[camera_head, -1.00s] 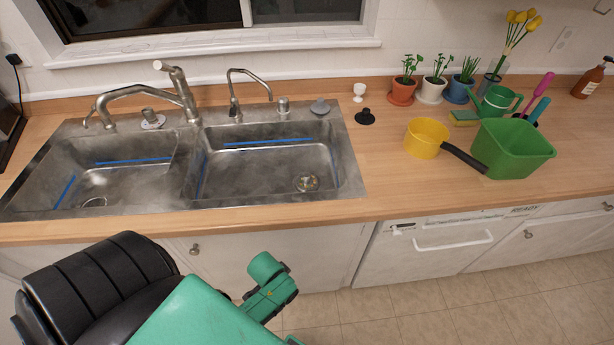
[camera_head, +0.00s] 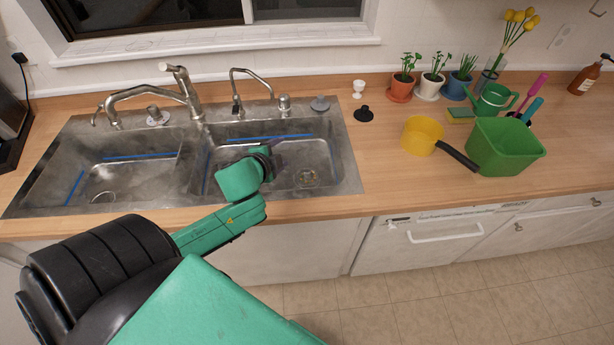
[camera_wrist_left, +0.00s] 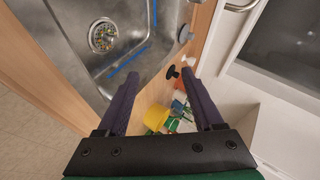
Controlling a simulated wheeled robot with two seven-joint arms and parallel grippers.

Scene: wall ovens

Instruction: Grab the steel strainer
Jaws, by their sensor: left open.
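A round steel strainer (camera_head: 307,178) with small coloured bits in it sits in the drain of the right sink basin. It also shows at the upper left of the left wrist view (camera_wrist_left: 103,36), off to the side of the fingers. My left gripper (camera_head: 274,160) is over the right basin, left of the strainer in the head view and apart from it. In the left wrist view its two dark fingers (camera_wrist_left: 164,80) are spread with nothing held between them. In the head view the arm partly hides the basin's left side. My right gripper is not seen.
A grey round piece (camera_head: 320,104) lies on the sink's back right corner. A black stopper (camera_head: 364,114) and white egg cup (camera_head: 359,88) stand beside it. A yellow pot (camera_head: 420,136) and green tub (camera_head: 508,148) are on the counter. Faucets (camera_head: 183,95) rise behind the basins.

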